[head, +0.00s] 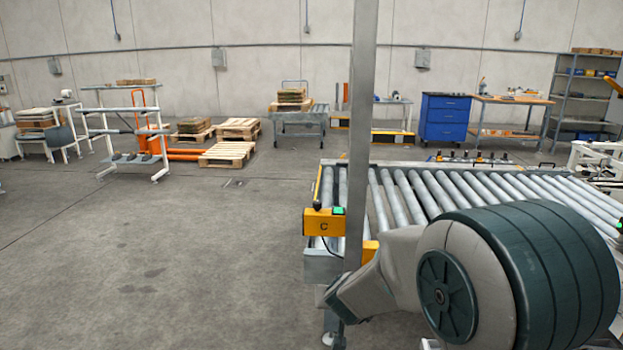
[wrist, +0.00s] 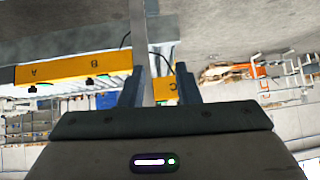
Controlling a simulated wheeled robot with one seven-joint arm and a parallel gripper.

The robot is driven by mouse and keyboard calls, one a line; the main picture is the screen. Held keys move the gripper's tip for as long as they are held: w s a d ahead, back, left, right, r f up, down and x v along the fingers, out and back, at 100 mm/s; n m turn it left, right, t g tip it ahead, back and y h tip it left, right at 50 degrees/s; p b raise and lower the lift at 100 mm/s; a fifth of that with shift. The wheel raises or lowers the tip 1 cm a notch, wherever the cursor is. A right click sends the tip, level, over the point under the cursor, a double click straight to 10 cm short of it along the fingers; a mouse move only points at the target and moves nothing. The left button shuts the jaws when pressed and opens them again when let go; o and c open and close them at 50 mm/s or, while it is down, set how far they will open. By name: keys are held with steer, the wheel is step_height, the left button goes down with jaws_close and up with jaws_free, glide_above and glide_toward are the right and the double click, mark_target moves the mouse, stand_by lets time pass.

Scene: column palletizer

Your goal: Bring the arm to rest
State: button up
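My gripper (wrist: 160,80) shows in the wrist view with its two dark fingers apart. It is open, and nothing is held between the fingers. The wrist view is turned upside down, with the floor at the top. Behind the gap between the fingers are a grey post (wrist: 140,40) and a yellow box marked C (wrist: 163,90). In the head view my arm (head: 450,275) fills the lower right, bent in front of the conveyor.
A roller conveyor (head: 450,193) lies right of centre, with a yellow box marked C (head: 322,223) at its near corner. A grey post (head: 360,120) stands in front of it. Pallets (head: 228,154), a white rack (head: 127,130) and a blue cabinet (head: 445,118) stand farther back. The left floor is clear.

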steer(key=s+d+r+n+g+y, duration=0.1)
steer(key=s+r, duration=0.2)
steer(key=s, duration=0.3)
steer(key=s+r+g+y, duration=0.2)
steer(key=s+r, duration=0.2)
steer(key=s, duration=0.2)
steer(key=s+d+g+h, duration=0.1)
steer(key=s+d, duration=0.3)
steer(key=s, duration=0.3)
steer(key=s+d+g+h+p, duration=0.1)
steer(key=s+d+g+h, duration=0.1)
steer(key=s, duration=0.5)
steer(key=shift+d+r+m, duration=0.3)
steer(key=shift+d+r, duration=0.05)
steer(key=shift+d, duration=0.55)
